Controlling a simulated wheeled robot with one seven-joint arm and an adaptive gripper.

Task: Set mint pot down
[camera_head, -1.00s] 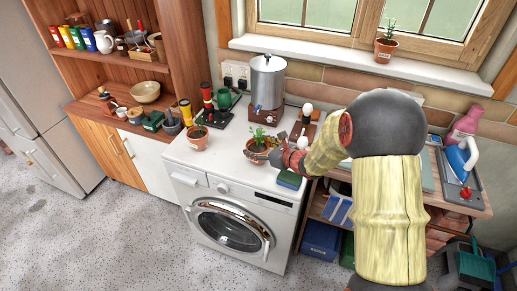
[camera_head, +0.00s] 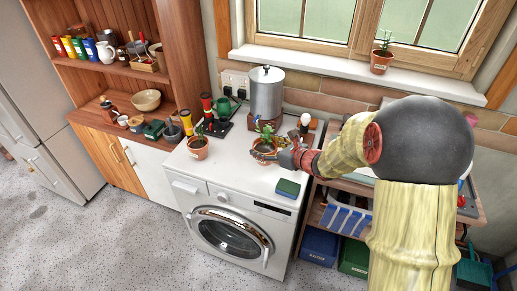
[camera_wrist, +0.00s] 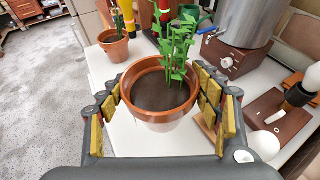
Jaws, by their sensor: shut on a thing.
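A terracotta pot with dark soil and a leafy green plant, seemingly the mint pot (camera_head: 263,155), is over the white top of the washing machine (camera_head: 235,178), in front of the metal urn. My gripper (camera_head: 278,155) reaches it from the right and is shut on it. In the wrist view the pot (camera_wrist: 153,117) sits upright between the two padded fingers of my gripper (camera_wrist: 160,95). Its plant (camera_wrist: 178,50) leans over the far rim. The pot's base is hidden, so I cannot tell whether it touches the top.
Another potted plant (camera_head: 198,148) stands to the left on the machine. The urn (camera_head: 266,92) on its brown base is close behind. A green-and-blue block (camera_head: 288,188) lies near the front right corner. The front middle of the top is clear. A third pot (camera_head: 381,62) is on the windowsill.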

